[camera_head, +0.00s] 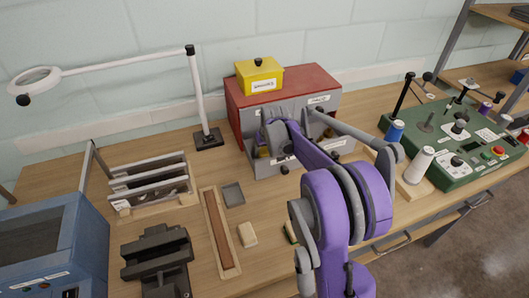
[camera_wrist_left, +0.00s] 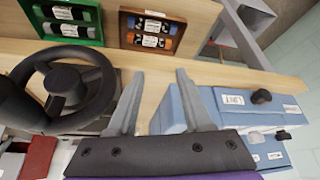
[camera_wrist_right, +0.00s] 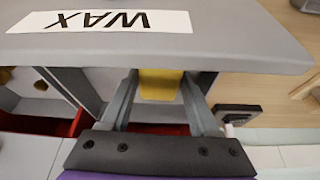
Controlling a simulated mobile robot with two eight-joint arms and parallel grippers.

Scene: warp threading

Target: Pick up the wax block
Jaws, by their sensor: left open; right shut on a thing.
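In the right wrist view a yellow block (camera_wrist_right: 160,86) sits between the two fingers of my right gripper (camera_wrist_right: 158,76), which is shut on it. I take this to be the wax block. A grey panel with a WAX label (camera_wrist_right: 100,20) lies just past the fingertips and hides the block's far part. In the head view my right gripper (camera_head: 280,140) is at the front of the red-topped cabinet (camera_head: 300,88), and the block cannot be made out. My left gripper (camera_wrist_left: 158,75) is open and empty in the left wrist view, between a black handwheel and blue drawers.
A yellow box (camera_head: 259,77) stands on the cabinet. A lamp (camera_head: 200,95), a rack (camera_head: 150,185), a black vise-like fixture (camera_head: 157,255) and a cream block (camera_head: 247,234) stand to the left. A green control panel (camera_head: 455,140) and spools (camera_head: 419,165) are at right.

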